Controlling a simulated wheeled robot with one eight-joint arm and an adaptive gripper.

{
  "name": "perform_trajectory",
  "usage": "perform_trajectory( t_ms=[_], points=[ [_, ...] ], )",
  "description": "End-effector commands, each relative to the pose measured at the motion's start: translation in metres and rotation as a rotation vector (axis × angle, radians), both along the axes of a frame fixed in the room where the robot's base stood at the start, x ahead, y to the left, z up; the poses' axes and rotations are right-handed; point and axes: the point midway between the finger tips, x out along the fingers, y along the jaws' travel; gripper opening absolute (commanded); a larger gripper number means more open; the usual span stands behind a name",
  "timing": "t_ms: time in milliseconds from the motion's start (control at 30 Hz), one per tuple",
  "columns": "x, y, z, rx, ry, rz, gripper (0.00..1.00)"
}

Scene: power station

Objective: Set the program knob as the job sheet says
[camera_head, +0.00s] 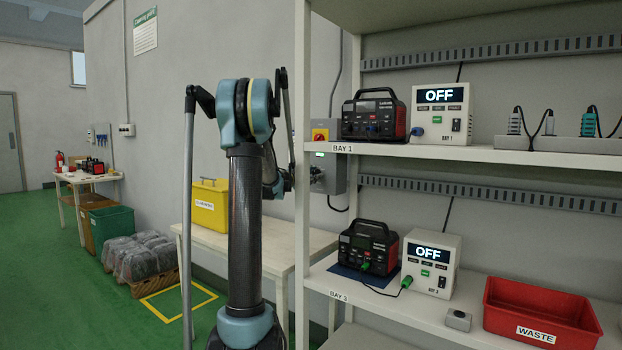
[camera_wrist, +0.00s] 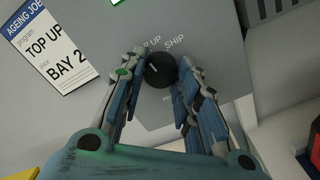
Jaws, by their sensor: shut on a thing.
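The program knob (camera_wrist: 160,69) is a small black round knob on a grey panel (camera_wrist: 215,50) in the wrist view. My gripper (camera_wrist: 161,72) is shut on it, with one blue-padded finger on each side. A pale mark on the knob points up and left, towards a partly hidden label ending in "P UP". The label "SHIP" (camera_wrist: 174,43) is above and right of the knob. The job sheet (camera_wrist: 52,48) at upper left reads "AGEING JOB", program "TOP UP", "BAY 2". In the head view, a grey wall box (camera_head: 333,166) is partly behind the shelf post.
The shelf post (camera_head: 302,200) stands close beside my arm. The shelves hold two black-and-red power units (camera_head: 374,118) (camera_head: 367,248), two white boxes (camera_head: 437,112) (camera_head: 432,262) showing "OFF", and a red waste bin (camera_head: 540,312). A yellow case (camera_head: 209,208) stands on the table (camera_head: 277,258).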

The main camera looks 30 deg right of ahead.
Motion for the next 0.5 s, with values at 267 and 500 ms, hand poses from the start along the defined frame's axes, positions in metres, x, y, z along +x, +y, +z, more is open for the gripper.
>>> perform_trajectory(
  t_ms=[267, 500],
  points=[
    [0.0000, 0.0001, -0.0001, 0.051, -0.123, 0.000, 0.06],
    [0.0000, 0.0002, -0.0002, 0.058, -0.140, 0.000, 0.06]
  ],
)
